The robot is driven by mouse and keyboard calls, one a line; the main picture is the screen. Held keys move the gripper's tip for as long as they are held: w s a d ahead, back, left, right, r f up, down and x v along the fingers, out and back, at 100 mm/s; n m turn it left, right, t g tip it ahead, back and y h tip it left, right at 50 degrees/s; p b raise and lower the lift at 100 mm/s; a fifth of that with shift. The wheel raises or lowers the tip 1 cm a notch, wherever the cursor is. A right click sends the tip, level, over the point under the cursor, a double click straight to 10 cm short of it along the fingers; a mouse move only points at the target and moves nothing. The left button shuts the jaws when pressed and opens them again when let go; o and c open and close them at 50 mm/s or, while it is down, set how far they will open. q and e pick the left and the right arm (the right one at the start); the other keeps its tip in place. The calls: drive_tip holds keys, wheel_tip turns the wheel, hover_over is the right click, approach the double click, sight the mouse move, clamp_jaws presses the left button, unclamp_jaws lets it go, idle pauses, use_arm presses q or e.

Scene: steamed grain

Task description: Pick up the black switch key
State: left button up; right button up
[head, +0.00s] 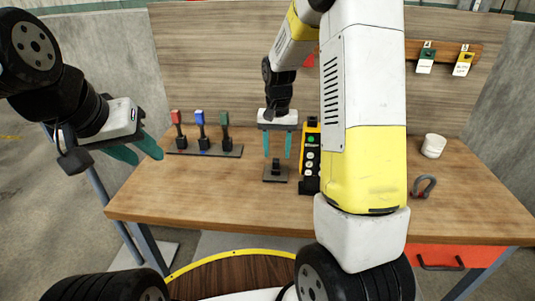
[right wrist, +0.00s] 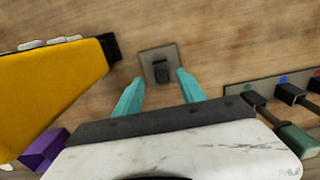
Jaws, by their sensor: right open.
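The black switch key (head: 276,164) stands upright on a small dark square base on the workbench. It also shows in the right wrist view (right wrist: 161,71), on its grey square plate. My right gripper (head: 277,153) is open above it. In the right wrist view, the teal fingers of the right gripper (right wrist: 158,92) are apart, to either side of and a little short of the key, with nothing between them. My left gripper (head: 138,152) is open and empty, off the bench's left edge.
A yellow and black control box (head: 311,155) stands just right of the key. A rack (head: 180,151) with red, blue and green-topped keys is to the left. A white cup (head: 433,146) and a shackle (head: 424,186) lie at the right. The bench front is clear.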

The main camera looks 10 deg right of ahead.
sight(276, 159)
drive_tip(key=f, duration=0.4)
drive_tip(key=shift+w+f, duration=0.35)
drive_tip(key=shift+f, duration=0.05)
clamp_jaws()
